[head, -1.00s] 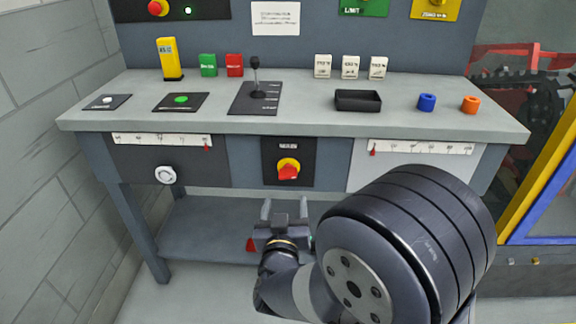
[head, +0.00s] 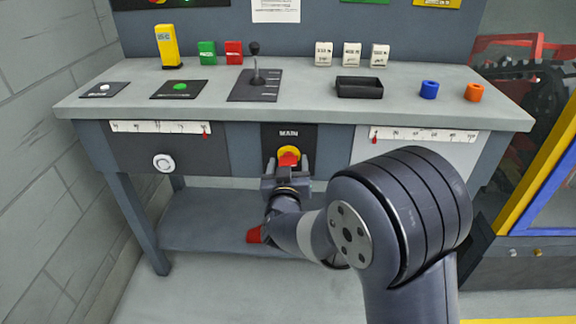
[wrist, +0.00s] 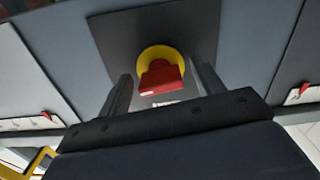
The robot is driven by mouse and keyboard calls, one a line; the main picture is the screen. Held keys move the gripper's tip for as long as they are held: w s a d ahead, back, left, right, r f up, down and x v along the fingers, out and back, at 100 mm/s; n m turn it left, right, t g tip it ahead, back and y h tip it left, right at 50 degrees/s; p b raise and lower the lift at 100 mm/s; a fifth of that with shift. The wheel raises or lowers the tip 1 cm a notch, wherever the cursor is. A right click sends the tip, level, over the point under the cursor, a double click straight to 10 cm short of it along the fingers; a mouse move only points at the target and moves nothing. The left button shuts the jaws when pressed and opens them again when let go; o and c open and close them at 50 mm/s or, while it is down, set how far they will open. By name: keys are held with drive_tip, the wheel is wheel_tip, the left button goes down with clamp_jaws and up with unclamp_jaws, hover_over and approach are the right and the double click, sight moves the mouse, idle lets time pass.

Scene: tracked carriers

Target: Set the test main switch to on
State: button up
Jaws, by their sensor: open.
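The main switch is a red knob (head: 288,159) on a yellow disc (head: 289,151), on a black plate (head: 300,134) marked MAIN on the bench front. In the wrist view the red knob (wrist: 160,78) sits in front of the yellow ring (wrist: 160,52). My gripper (head: 285,163) is open at the switch, one finger on each side of the knob. In the wrist view its fingers (wrist: 158,90) show a gap to the knob on both sides. I cannot read the switch's position marks.
A round white dial (head: 163,162) is left of the switch on the bench front. White scales with red pointers flank the plate.

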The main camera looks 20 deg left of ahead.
drive_tip(key=shift+c, duration=0.3)
drive_tip(key=c, duration=0.9)
drive_tip(key=shift+m+b, duration=0.6)
drive_tip(key=shift+m, duration=0.3)
drive_tip(key=o, duration=1)
drive_tip(key=shift+c, duration=0.2)
